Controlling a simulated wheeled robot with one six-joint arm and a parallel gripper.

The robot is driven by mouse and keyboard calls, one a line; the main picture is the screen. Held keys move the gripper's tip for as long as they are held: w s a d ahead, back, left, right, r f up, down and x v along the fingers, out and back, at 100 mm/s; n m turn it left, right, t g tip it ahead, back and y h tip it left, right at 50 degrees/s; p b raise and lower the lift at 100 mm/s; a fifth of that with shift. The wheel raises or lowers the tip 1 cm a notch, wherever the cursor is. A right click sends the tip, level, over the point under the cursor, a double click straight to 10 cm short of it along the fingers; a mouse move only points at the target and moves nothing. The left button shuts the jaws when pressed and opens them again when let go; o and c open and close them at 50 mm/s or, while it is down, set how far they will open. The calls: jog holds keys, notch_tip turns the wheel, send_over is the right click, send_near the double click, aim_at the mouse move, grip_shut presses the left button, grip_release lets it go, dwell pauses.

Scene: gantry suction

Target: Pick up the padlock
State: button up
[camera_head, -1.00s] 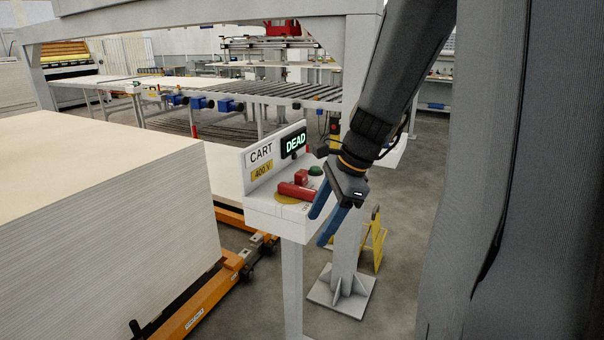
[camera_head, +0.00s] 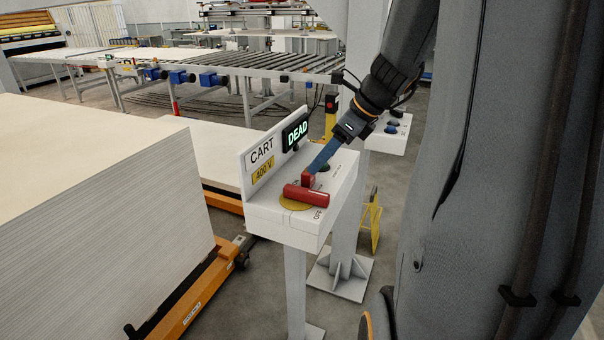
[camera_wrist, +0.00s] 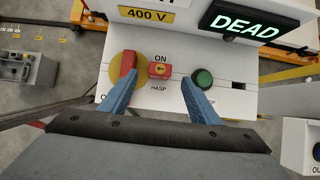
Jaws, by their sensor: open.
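My gripper (camera_wrist: 157,83) is open and empty. Its blue fingertips lie to either side of the red block in the wrist view. In the head view my gripper (camera_head: 309,171) reaches down close to the block. I cannot tell whether a finger touches it. The shackle is not clear.
A red rotary handle (camera_wrist: 128,64) on a yellow disc is close by the left finger, and a green button (camera_wrist: 203,78) by the right. A DEAD display (camera_head: 296,131) rises behind the panel. A large board stack (camera_head: 100,190) stands at left.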

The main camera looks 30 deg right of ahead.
aim_at(308, 174)
jog(key=p+x, duration=0.1)
jog(key=x, duration=0.6)
jog(key=shift+w+a+f, duration=0.1)
jog(key=shift+f, duration=0.05)
jog(key=c, duration=1.2)
